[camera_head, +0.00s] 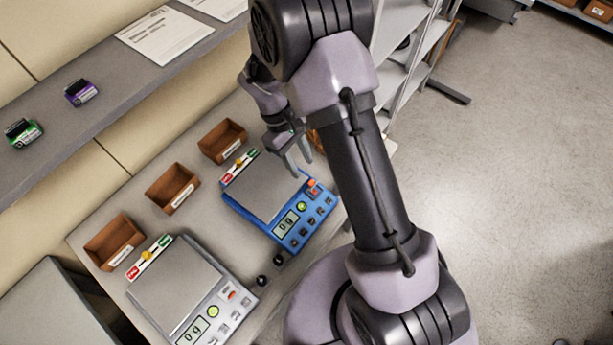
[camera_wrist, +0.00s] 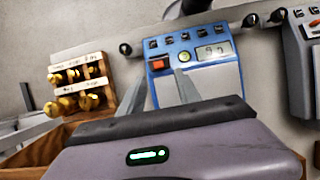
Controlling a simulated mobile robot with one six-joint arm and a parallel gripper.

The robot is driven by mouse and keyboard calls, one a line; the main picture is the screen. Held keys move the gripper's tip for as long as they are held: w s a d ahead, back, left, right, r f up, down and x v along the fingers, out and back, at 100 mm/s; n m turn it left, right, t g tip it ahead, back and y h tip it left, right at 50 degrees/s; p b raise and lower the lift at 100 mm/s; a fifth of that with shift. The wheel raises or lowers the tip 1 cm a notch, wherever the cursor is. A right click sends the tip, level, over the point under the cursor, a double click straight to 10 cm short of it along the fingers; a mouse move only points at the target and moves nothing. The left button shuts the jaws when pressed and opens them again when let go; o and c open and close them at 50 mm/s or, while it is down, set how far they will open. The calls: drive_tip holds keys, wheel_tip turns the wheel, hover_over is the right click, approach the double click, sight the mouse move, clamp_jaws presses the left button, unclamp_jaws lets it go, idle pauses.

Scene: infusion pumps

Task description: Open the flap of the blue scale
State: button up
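The blue scale (camera_head: 297,235) stands on the bench in the head view, with a grey weighing plate, a display and several buttons. An orange-red part (camera_head: 313,184) sits at the upper right of its panel. In the wrist view the blue scale (camera_wrist: 220,72) shows its panel, with the orange-red part (camera_wrist: 159,64) near the fingertips. I cannot make out a separate flap edge. My gripper (camera_head: 299,166) is over the plate's upper right part, its two fingers apart and empty. The wrist view shows the gripper (camera_wrist: 164,72) open too; its body hides most of the plate.
A grey scale (camera_head: 178,283) stands left of the blue one. Brown bins (camera_head: 172,188) line the back of the bench. A shelf (camera_head: 100,105) above holds a green and a purple item. A rack of brass weights (camera_wrist: 80,82) shows in the wrist view. Dark knobs (camera_head: 270,268) sit between the scales.

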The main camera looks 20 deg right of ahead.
hover_over(306, 186)
wheel_tip(306, 186, down, 5)
drive_tip(key=shift+d+b, duration=0.1)
drive_tip(key=shift+b, duration=0.25)
clamp_jaws()
